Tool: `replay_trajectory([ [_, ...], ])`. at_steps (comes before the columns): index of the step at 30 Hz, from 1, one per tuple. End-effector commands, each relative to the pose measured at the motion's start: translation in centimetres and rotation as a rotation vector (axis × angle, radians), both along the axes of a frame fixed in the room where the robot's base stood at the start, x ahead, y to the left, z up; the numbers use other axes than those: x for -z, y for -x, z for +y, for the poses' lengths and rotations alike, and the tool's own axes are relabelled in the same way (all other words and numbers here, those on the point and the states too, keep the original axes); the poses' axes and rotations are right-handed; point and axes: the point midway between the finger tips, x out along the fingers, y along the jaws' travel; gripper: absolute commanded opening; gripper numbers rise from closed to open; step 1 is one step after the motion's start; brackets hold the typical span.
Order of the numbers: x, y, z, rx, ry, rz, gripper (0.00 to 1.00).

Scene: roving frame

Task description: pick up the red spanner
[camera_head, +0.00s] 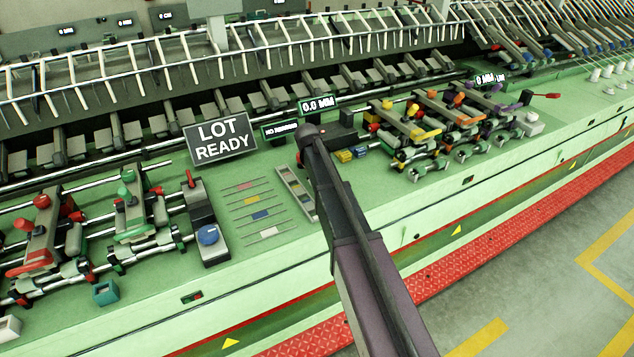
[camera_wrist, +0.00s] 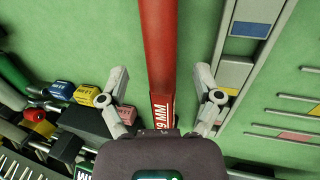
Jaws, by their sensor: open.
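The red spanner (camera_wrist: 158,45) shows in the camera_wrist view as a red bar with a "9 MM" label. It runs from the top edge down to the front of my gripper. My gripper (camera_wrist: 160,78) is open, with one finger on each side of the bar and a gap on both sides. The spanner's far end is outside the view and its near end is hidden behind my gripper's body. In the camera_head view my dark arm covers this area, and I cannot make out the spanner or the fingers there.
A narrow tray (camera_head: 287,180) with coloured patches lies left of my arm, beside marked slots (camera_head: 232,212) on the green bench. Small yellow and blue blocks (camera_wrist: 62,89) lie left of the spanner in the camera_wrist view. A "LOT READY" sign (camera_head: 221,138) stands behind the slots.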

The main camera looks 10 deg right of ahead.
Motion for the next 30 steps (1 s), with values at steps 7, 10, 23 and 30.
replay_trajectory([
  [7, 2.3, -0.2, -0.4, 0.0, -0.001, -0.001, 0.83],
  [10, 2.8, -0.2, -0.5, 0.0, -0.002, 0.0, 0.83],
  [23, 3.1, -0.3, -0.7, -0.001, -0.003, -0.001, 0.83],
  [30, 3.1, -0.3, -0.7, -0.001, -0.003, -0.001, 0.83],
])
